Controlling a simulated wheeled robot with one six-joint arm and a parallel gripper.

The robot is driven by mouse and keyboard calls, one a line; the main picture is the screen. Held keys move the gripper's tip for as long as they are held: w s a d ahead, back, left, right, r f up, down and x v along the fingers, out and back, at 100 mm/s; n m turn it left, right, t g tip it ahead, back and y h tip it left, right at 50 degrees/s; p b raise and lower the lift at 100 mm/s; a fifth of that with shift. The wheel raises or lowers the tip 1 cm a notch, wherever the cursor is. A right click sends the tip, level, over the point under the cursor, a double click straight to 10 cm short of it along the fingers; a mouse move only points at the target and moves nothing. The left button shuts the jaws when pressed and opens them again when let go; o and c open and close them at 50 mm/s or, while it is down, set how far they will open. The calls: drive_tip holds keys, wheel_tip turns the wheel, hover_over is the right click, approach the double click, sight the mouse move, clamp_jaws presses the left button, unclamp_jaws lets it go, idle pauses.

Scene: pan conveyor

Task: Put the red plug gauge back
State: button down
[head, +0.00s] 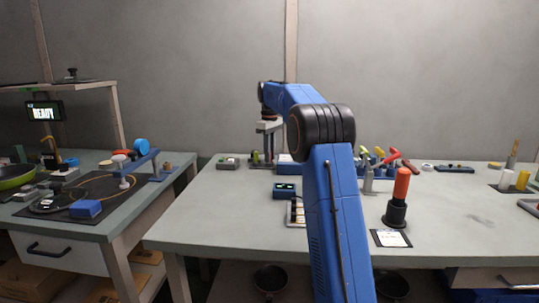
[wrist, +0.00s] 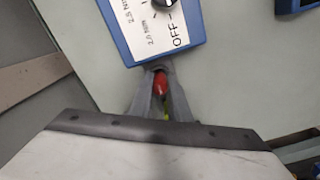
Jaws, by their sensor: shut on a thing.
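In the wrist view my gripper (wrist: 161,78) is shut on a narrow red thing, the red plug gauge (wrist: 159,84), of which only a short part shows between the fingers. A small yellow-green patch shows just below it, too small to name. In the head view my gripper (head: 268,150) points down over the far side of the long table, left of my arm. The held gauge is not clear there. A rack (head: 369,182) with several coloured-handled pieces, green, yellow and red, stands behind and right of my arm, which partly covers it.
A blue-edged box (wrist: 165,40) with an OFF dial lies close to my fingers in the wrist view. An orange-red handle stands in a black base (head: 396,214) by a white card (head: 391,238). The table is clear at front left. Another bench (head: 150,200) stands left across a gap.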

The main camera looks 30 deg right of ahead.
drive_tip(key=c, duration=1.7)
unclamp_jaws()
drive_tip(key=shift+o, duration=0.2)
wheel_tip(320, 180, up, 12)
drive_tip(key=shift+r, duration=0.1)
